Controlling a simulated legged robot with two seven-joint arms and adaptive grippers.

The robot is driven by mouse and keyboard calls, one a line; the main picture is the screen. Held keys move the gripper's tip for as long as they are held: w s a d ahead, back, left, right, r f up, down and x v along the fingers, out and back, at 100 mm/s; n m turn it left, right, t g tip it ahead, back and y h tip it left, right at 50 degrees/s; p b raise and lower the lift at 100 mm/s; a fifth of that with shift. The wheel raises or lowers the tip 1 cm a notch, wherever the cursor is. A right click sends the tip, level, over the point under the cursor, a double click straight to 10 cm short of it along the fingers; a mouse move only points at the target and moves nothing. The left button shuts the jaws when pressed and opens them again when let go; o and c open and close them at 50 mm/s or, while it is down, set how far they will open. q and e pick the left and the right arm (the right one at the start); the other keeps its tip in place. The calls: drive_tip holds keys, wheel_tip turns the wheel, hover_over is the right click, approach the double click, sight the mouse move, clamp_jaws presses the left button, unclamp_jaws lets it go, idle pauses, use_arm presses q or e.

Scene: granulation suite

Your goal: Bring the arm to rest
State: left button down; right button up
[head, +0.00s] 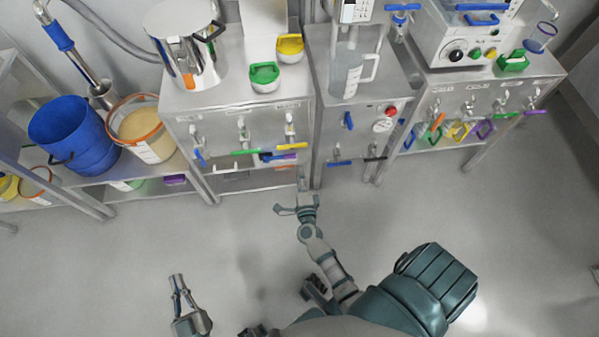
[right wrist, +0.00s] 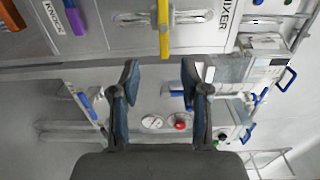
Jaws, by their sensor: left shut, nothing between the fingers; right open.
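My right gripper (head: 292,196) is open and empty, in front of the gap between the left and middle benches. In the right wrist view its two fingers (right wrist: 159,78) stand apart with nothing held between them. My left gripper (head: 178,282) is shut and empty, low over bare floor at the lower left.
Steel benches with valves line the back: left bench (head: 236,190), middle bench (head: 330,115), right bench (head: 450,100). A blue bucket (head: 72,135) and a steel pot (head: 188,50) stand at left. A yellow handle (right wrist: 164,30) shows beyond the right fingers. The floor (head: 480,215) is clear at right.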

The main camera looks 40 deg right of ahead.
idle(0.3)
